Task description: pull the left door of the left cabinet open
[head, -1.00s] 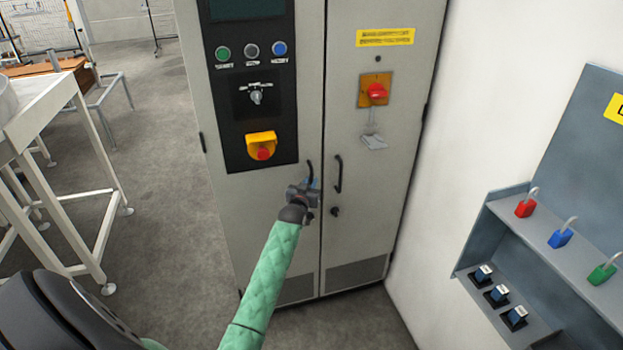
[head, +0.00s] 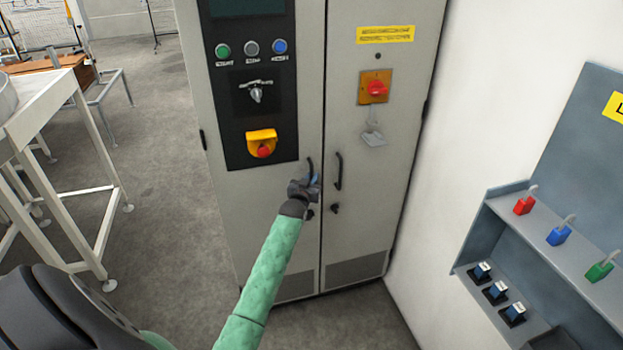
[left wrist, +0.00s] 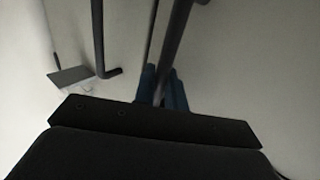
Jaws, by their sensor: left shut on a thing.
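The grey cabinet has a left door (head: 265,225) with a dark control panel and a right door (head: 365,220). Both look closed, with a thin seam between them. The left door's black bar handle (head: 310,168) stands beside the seam. My left gripper (head: 308,184) is shut on the lower part of this handle. In the left wrist view the handle (left wrist: 176,45) runs down between the bluish fingers (left wrist: 162,90). The right door's handle (head: 339,172) is just to the right and free; it also shows in the left wrist view (left wrist: 99,40). My right gripper is not in view.
A white-framed table (head: 50,150) stands at the left. A grey wall station (head: 560,230) with red, blue and green padlocks is on the right wall. The floor (head: 170,200) left of the cabinet is clear.

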